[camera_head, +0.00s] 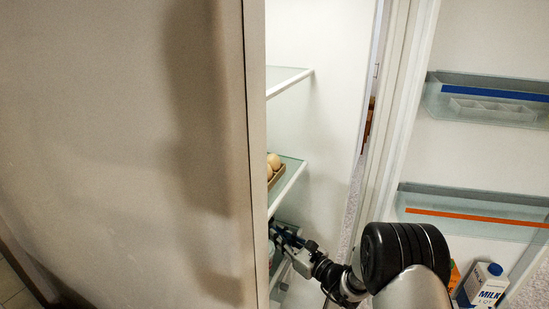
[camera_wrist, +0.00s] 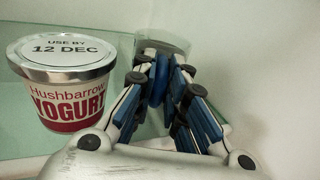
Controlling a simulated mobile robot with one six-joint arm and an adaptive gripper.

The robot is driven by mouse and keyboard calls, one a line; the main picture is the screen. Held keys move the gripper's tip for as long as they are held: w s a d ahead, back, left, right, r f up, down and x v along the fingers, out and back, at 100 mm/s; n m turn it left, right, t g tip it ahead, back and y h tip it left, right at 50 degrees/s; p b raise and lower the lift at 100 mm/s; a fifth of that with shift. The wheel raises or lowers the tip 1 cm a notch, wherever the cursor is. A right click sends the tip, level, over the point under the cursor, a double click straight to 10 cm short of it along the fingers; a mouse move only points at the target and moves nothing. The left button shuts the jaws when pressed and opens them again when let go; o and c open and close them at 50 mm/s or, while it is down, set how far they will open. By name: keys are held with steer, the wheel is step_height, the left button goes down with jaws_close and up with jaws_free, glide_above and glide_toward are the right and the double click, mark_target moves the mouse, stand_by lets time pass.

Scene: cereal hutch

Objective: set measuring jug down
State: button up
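The measuring jug (camera_wrist: 172,42) is a clear, greenish vessel with a blue handle (camera_wrist: 158,82), just beyond my fingertips in the wrist view. My gripper (camera_wrist: 160,72) has its blue-padded fingers closed on either side of that handle. The fingers hide the lower part of the jug, so I cannot tell whether its base touches the glass shelf (camera_wrist: 20,145). In the head view my gripper (camera_head: 283,234) reaches into the lower part of the fridge, and the jug cannot be made out clearly there.
A Hushbarrow yogurt tub (camera_wrist: 65,88) stands on the shelf left of my gripper. Eggs (camera_head: 273,163) sit in a carton on the shelf above. The fridge wall (camera_wrist: 285,80) is close on the right. The open door holds clear bins and a milk carton (camera_head: 483,286).

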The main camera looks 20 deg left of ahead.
steer(key=o, duration=0.5)
steer(key=shift+r, duration=0.2)
steer(key=p+v, duration=0.3)
steer(key=v, duration=0.9)
steer(key=s+r+n+g+h, duration=0.3)
steer(key=s+r+n+g, duration=0.7)
steer(key=s+r+n, duration=0.5)
steer(key=s+d+r+n+t+h, duration=0.1)
steer(key=s+d+h, duration=0.3)
steer(key=d, duration=0.4)
steer(key=s+d+r+n+t+h, duration=0.2)
steer(key=s+d+n+t+h, duration=0.1)
steer(key=s+d, duration=0.3)
steer(key=s+d+r+n+t+h, duration=0.2)
steer(key=s+d+n+h, duration=0.2)
steer(key=d, duration=0.6)
steer(key=shift+s+d+r+t+h, duration=0.15)
steer(key=shift+s+h, duration=0.15)
steer(key=shift+h, duration=0.2)
steer(key=shift+s+d+t+h, duration=0.15)
steer(key=shift+s+h, duration=0.15)
steer(key=shift+h, duration=0.2)
